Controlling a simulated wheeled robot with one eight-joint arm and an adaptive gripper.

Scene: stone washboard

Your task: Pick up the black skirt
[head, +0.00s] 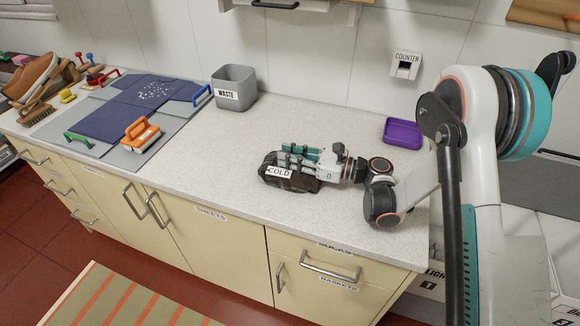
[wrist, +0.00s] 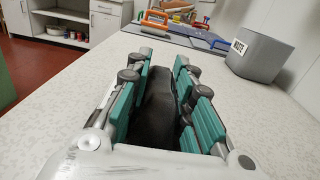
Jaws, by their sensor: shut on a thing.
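The black skirt (head: 300,182) is a dark folded bundle on the pale counter, with a white tag reading COLD on its front side. My gripper (head: 287,158) reaches in from the right, low over the counter, with its teal-padded fingers around the bundle. In the wrist view the dark cloth (wrist: 158,108) lies between the two fingers of my gripper (wrist: 165,68), which are shut on it. The fingers hide part of the cloth. I cannot tell whether it is clear of the counter.
A grey WASTE bin (head: 235,88) stands at the back of the counter (head: 215,165). A purple tray (head: 403,133) lies behind my wrist. Left are a blue cloth (head: 115,122), an orange-handled brush (head: 140,132) and a brown shoe (head: 32,78). The counter between is clear.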

